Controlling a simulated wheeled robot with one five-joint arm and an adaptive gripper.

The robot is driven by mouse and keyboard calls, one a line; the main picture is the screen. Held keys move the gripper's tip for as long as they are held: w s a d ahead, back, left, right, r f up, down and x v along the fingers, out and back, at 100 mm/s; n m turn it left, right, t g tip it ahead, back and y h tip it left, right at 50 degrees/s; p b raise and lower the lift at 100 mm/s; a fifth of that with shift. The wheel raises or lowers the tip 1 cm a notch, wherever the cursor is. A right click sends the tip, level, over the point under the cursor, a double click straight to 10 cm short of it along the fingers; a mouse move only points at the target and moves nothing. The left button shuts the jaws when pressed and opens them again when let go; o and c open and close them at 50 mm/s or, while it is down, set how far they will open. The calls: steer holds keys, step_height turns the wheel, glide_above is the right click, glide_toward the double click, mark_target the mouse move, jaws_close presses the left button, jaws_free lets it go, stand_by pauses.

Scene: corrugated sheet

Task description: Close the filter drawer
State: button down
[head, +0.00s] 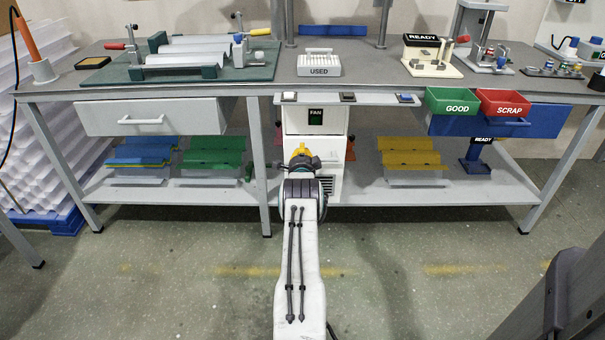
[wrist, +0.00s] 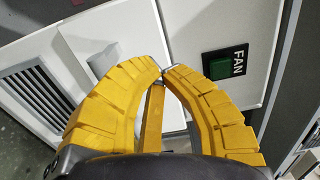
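The white fan cabinet (head: 299,122) stands under the middle of the bench, with a green FAN switch (head: 316,117) near its top. The wrist view shows the FAN switch (wrist: 225,64) at the right. A plain white panel (wrist: 118,28), which looks like the filter drawer front, lies between the switch and a louvred grille (wrist: 38,90). A grey part, perhaps its handle (wrist: 102,60), is partly hidden by my left finger. I cannot tell how far the drawer stands out. My gripper (wrist: 162,71) has its yellow fingertips together in front of the panel; contact is unclear. It also shows in the head view (head: 300,149).
The bench top (head: 380,70) is above my gripper. A grey drawer (head: 150,117) is at left, and a blue drawer (head: 545,122) with green and red bins at right. Colored corrugated sheets (head: 212,153) lie on the lower shelf (head: 460,190). The floor in front is clear.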

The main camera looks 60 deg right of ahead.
steer(key=p+v, duration=0.3)
steer(key=v, duration=0.6)
stand_by(0.4)
steer(key=shift+s+a, duration=0.1)
steer(key=shift+a, duration=0.05)
